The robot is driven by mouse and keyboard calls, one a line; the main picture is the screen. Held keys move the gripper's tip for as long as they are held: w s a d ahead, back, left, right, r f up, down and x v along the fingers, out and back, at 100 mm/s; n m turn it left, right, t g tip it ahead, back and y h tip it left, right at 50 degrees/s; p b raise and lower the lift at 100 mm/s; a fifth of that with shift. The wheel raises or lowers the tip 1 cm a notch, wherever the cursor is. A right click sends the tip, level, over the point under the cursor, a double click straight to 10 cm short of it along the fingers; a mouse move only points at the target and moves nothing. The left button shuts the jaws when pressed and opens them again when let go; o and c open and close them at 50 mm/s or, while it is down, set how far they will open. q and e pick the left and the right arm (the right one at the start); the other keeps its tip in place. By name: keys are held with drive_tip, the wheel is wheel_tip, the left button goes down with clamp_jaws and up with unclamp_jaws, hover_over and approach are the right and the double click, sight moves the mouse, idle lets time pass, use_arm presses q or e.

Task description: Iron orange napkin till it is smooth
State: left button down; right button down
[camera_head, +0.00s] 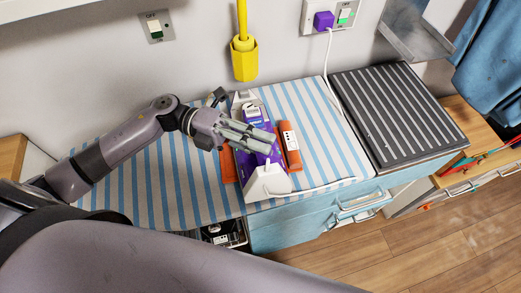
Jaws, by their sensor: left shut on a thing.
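A purple and white iron (265,181) lies on the orange napkin (292,158), which is spread on a blue-and-white striped ironing surface (312,107). Orange strips of the napkin show on both sides of the iron; the rest is hidden under it, so I cannot tell how smooth it is there. A small white patch with dark marks shows on the napkin's right strip. My left gripper (262,138) reaches in from the left, over the middle of the iron, and is shut on it. My right gripper is not in view.
A white cord (326,62) runs from a purple plug (323,20) in the wall socket down to the counter. A dark ribbed board (400,112) lies at the right. A yellow holder (244,60) hangs on the wall. Blue drawers (300,229) are below. Striped surface is clear to the left.

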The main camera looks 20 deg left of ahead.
sight(262, 159)
use_arm(q)
drive_tip(key=shift+r, duration=0.15)
drive_tip(key=shift+s+d+p, duration=0.4)
drive_tip(key=shift+s+d, duration=0.05)
drive_tip(key=shift+s, duration=0.4)
drive_tip(key=shift+s+d+f, duration=0.2)
drive_tip(key=shift+s+d, duration=0.1)
drive_tip(key=shift+s, duration=0.2)
wheel_tip(262, 159, up, 6)
drive_tip(key=p, duration=0.4)
drive_tip(key=shift+w+r+p, duration=0.1)
drive_tip(key=shift+p, duration=0.3)
